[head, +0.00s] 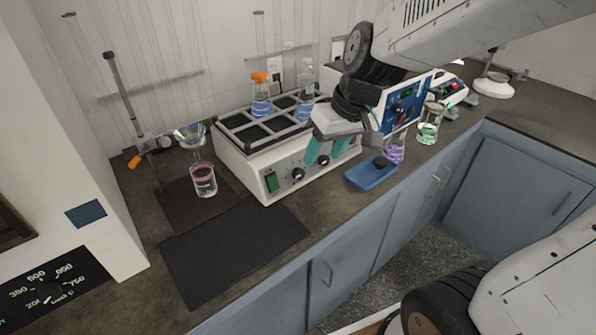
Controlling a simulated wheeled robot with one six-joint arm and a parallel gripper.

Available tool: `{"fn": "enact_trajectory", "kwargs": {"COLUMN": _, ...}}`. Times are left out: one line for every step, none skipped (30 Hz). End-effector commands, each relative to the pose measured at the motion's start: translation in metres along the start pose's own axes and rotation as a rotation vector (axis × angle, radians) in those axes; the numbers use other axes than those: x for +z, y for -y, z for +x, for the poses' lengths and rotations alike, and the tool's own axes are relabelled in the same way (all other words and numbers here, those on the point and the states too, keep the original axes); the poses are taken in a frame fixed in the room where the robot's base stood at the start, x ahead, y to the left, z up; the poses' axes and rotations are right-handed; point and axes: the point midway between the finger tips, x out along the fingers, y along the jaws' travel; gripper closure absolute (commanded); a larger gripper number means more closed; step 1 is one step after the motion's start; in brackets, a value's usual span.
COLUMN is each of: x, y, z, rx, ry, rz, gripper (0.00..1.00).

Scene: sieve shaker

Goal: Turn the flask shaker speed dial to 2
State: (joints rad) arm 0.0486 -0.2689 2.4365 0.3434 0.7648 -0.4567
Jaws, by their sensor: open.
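The flask shaker (238,163) is a beige box on the bench with a grey rack on top. Its front panel has a green switch (271,183), a black dial (297,174) and a second black dial (323,160) further right. The dial markings are too small to read, and I cannot tell which dial sets speed. My gripper (324,153) is open, with two teal fingers pointing down at the front panel. The right dial shows between or just below the fingertips. Contact cannot be told. My arm hides the shaker's back right part.
Flasks with blue liquid (262,108) stand in the rack. A blue tray (358,182), a purple-liquid vessel (396,154) and a green-liquid beaker (428,133) stand to the right. A pink-liquid flask (204,180) stands left. The black mat (235,250) in front is clear.

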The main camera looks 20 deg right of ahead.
Motion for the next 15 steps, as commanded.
{"fn": "enact_trajectory", "kwargs": {"x": -0.015, "y": -0.007, "z": 0.019, "rx": -0.009, "ry": -0.009, "rz": -0.003, "gripper": 0.48}}
{"fn": "enact_trajectory", "kwargs": {"x": -0.023, "y": -0.012, "z": 0.029, "rx": -0.010, "ry": -0.022, "rz": -0.006, "gripper": 0.48}}
{"fn": "enact_trajectory", "kwargs": {"x": -0.033, "y": -0.018, "z": 0.041, "rx": -0.010, "ry": -0.038, "rz": -0.011, "gripper": 0.48}}
{"fn": "enact_trajectory", "kwargs": {"x": -0.040, "y": -0.022, "z": 0.050, "rx": -0.007, "ry": -0.048, "rz": -0.014, "gripper": 0.48}}
{"fn": "enact_trajectory", "kwargs": {"x": -0.046, "y": -0.027, "z": 0.058, "rx": -0.004, "ry": -0.058, "rz": -0.017, "gripper": 0.48}}
{"fn": "enact_trajectory", "kwargs": {"x": -0.052, "y": -0.033, "z": 0.068, "rx": 0.001, "ry": -0.069, "rz": -0.019, "gripper": 0.48}}
{"fn": "enact_trajectory", "kwargs": {"x": -0.057, "y": -0.036, "z": 0.075, "rx": 0.005, "ry": -0.075, "rz": -0.021, "gripper": 0.48}}
{"fn": "enact_trajectory", "kwargs": {"x": -0.060, "y": -0.040, "z": 0.081, "rx": 0.009, "ry": -0.080, "rz": -0.024, "gripper": 0.48}}
{"fn": "enact_trajectory", "kwargs": {"x": -0.065, "y": -0.044, "z": 0.088, "rx": 0.015, "ry": -0.088, "rz": -0.025, "gripper": 0.48}}
{"fn": "enact_trajectory", "kwargs": {"x": -0.067, "y": -0.046, "z": 0.092, "rx": 0.019, "ry": -0.092, "rz": -0.027, "gripper": 0.48}}
{"fn": "enact_trajectory", "kwargs": {"x": -0.069, "y": -0.049, "z": 0.096, "rx": 0.023, "ry": -0.096, "rz": -0.027, "gripper": 0.48}}
{"fn": "enact_trajectory", "kwargs": {"x": -0.070, "y": -0.051, "z": 0.100, "rx": 0.026, "ry": -0.098, "rz": -0.028, "gripper": 0.48}}
{"fn": "enact_trajectory", "kwargs": {"x": -0.071, "y": -0.052, "z": 0.102, "rx": 0.028, "ry": -0.101, "rz": -0.028, "gripper": 0.48}}
{"fn": "enact_trajectory", "kwargs": {"x": -0.072, "y": -0.053, "z": 0.105, "rx": 0.030, "ry": -0.102, "rz": -0.029, "gripper": 0.48}}
{"fn": "enact_trajectory", "kwargs": {"x": -0.073, "y": -0.054, "z": 0.108, "rx": 0.031, "ry": -0.102, "rz": -0.030, "gripper": 0.48}}
